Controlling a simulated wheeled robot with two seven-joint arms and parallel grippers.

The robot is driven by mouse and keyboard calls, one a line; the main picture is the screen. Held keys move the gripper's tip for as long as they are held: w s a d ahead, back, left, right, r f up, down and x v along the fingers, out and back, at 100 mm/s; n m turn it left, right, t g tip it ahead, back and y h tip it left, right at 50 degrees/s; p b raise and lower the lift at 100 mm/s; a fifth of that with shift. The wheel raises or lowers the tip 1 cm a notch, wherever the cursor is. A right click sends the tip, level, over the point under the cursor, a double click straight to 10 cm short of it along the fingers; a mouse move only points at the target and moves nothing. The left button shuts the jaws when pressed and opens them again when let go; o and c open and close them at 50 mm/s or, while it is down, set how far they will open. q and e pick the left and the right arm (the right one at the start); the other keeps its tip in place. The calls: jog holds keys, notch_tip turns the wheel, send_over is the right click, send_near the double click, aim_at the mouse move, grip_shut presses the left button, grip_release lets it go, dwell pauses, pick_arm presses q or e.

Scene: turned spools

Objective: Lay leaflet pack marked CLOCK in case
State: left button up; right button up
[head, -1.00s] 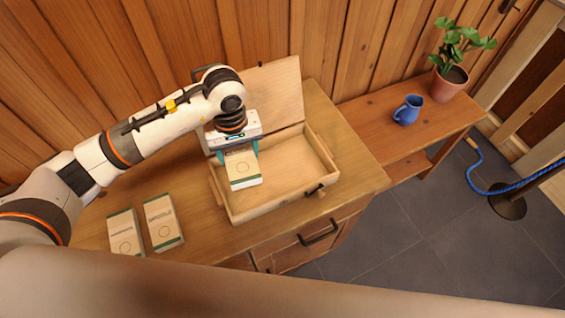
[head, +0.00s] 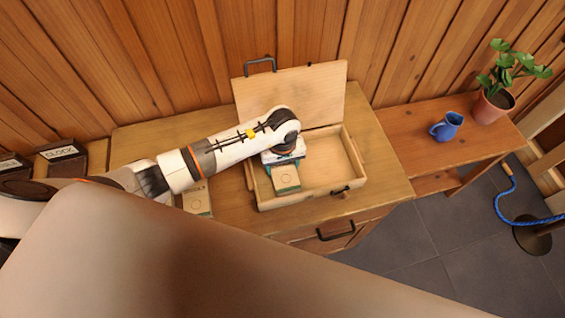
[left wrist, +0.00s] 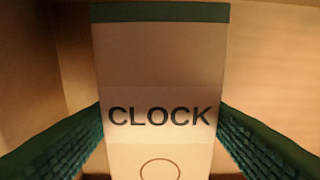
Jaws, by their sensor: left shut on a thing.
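The leaflet pack marked CLOCK, cream with a green band, fills the middle of the left wrist view (left wrist: 160,60). It also shows in the head view (head: 287,184). My left gripper (head: 284,174) is shut on it, with a green finger at each side. The wooden case (head: 315,198) stands on the cabinet with its lid (head: 300,95) raised against the wall. The pack is at the left part of the case; I cannot tell whether it touches the floor. My right gripper is not in view.
Another pack (head: 197,204) lies on the cabinet top left of the case, partly hidden by my arm. A CLOCK sign (head: 62,152) stands at far left. A blue jug (head: 446,126) and potted plant (head: 493,106) stand on the right bench. The case's right half is empty.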

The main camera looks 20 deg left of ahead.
aim_at(283, 166)
pick_arm(q)
jog(key=shift+f+b, duration=0.2)
jog(key=shift+b, duration=0.1)
jog(key=o, duration=1.1)
jog(key=shift+c, duration=0.2)
jog(key=shift+r, duration=0.1)
jog(key=shift+r+p, duration=0.15)
jog(key=shift+p, duration=0.15)
notch_tip(283, 166, up, 12)
jog(key=b, duration=0.3)
jog(key=shift+b, duration=0.3)
